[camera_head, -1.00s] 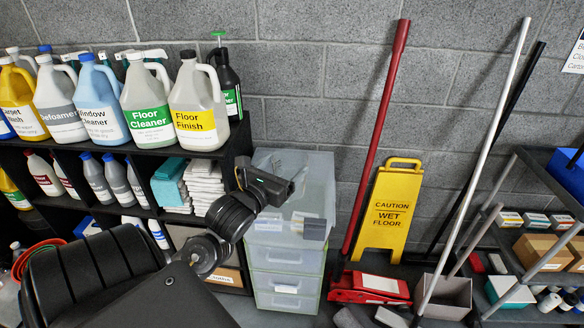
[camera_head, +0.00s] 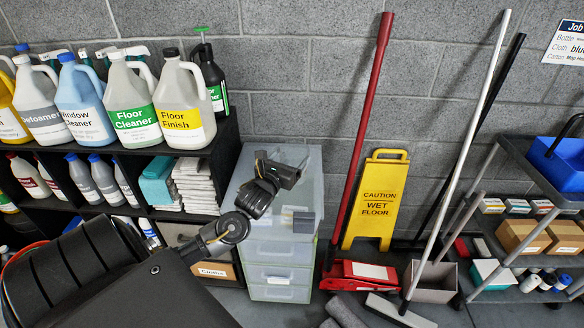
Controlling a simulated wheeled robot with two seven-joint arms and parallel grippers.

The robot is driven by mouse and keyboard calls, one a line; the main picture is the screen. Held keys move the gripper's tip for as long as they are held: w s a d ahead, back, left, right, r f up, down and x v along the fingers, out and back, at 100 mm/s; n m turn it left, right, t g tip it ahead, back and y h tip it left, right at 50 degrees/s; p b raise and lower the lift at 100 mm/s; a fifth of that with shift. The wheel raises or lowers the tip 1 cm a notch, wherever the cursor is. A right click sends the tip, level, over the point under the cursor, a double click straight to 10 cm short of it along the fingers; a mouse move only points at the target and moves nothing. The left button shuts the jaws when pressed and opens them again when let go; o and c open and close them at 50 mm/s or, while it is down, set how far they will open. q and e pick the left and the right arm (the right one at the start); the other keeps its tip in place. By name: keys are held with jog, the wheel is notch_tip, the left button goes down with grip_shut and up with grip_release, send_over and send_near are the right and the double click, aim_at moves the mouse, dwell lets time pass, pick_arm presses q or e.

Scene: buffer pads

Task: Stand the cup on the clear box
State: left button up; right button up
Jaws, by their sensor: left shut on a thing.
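My left gripper (camera_head: 284,174) reaches in from the left over the translucent drawer unit (camera_head: 282,253). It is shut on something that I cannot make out. I cannot pick out the cup's outline; it may be see-through or hidden by the gripper. The unit's pale, see-through top shows around the gripper. A small grey block (camera_head: 303,222) with a pale strip beside it shows at the top's front edge. I cannot tell a separate clear box from the unit's top. My right gripper is not in view.
A black shelf holds several jugs, including Floor Finish (camera_head: 187,100), left of the unit. A red-handled floor tool (camera_head: 360,272), a yellow wet-floor sign (camera_head: 377,200) and a grey bin (camera_head: 432,281) stand to the right. A rack with a blue bucket (camera_head: 560,163) is farther right.

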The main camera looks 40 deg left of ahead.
pick_arm(q)
jog(key=shift+w+a+f, duration=0.25)
jog(key=shift+w+f, duration=0.8)
jog(key=shift+f, duration=0.15)
notch_tip(320, 180, down, 3)
jog(key=shift+w+f+p, duration=0.1)
jog(key=shift+w+p, duration=0.05)
jog(key=shift+p, duration=0.3)
jog(key=shift+f, duration=0.1)
jog(key=shift+f, duration=0.2)
jog(key=o, duration=1.2)
